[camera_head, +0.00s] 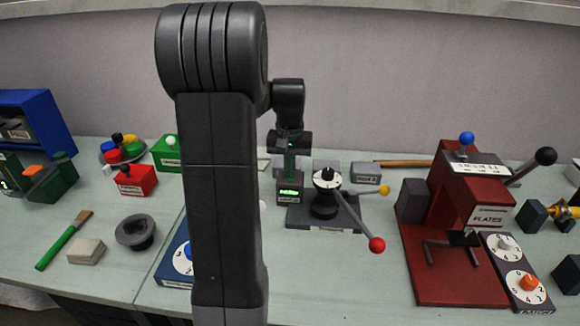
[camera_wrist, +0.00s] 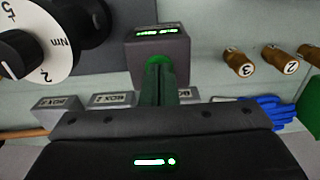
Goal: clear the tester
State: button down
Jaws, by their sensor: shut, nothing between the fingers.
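The tester appears to be the grey device with a white numbered dial (camera_head: 327,178) and a dark base (camera_head: 325,222); its dial marked Nm also shows in the wrist view (camera_wrist: 45,45). A red-knobbed lever (camera_head: 377,244) and a yellow-knobbed lever (camera_head: 384,190) stick out from it. A small grey box with a lit green display (camera_head: 289,191) stands at its left; it also shows in the wrist view (camera_wrist: 157,36). My gripper (camera_head: 290,172) is shut and empty, pointing down just above or behind this box. Its fingers (camera_wrist: 159,85) look green-tinted. I cannot tell whether they touch the box.
A dark red press (camera_head: 445,200) stands at right. Wooden pegs labelled 3 (camera_wrist: 240,62) and 2 (camera_wrist: 282,57) and a blue glove (camera_wrist: 265,108) lie right in the wrist view. A green-handled brush (camera_head: 62,240), a pale block (camera_head: 87,251) and a dark round cup (camera_head: 136,231) are at left.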

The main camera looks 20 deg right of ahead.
notch_tip(320, 180, up, 8)
jog(key=p, duration=0.6)
jog(key=shift+a+r, duration=0.15)
jog(key=shift+r, duration=0.05)
jog(key=shift+s, duration=0.1)
dwell(0.3)
notch_tip(320, 180, down, 3)
jog(key=shift+r+b, duration=0.2)
jog(key=shift+b, duration=0.75)
jog(key=shift+w+d+f+b, duration=0.15)
jog(key=shift+w+d+b, duration=0.25)
jog(key=shift+b, duration=0.6)
jog(key=shift+s+a+f+b, duration=0.1)
jog(key=shift+s+a+b, duration=0.05)
jog(key=shift+b, duration=0.8)
jog(key=shift+f+b, duration=0.1)
jog(key=shift+b, duration=0.4)
notch_tip(320, 180, up, 10)
jog(key=p, duration=0.1)
jog(key=shift+s, duration=0.15)
jog(key=shift+a, duration=0.1)
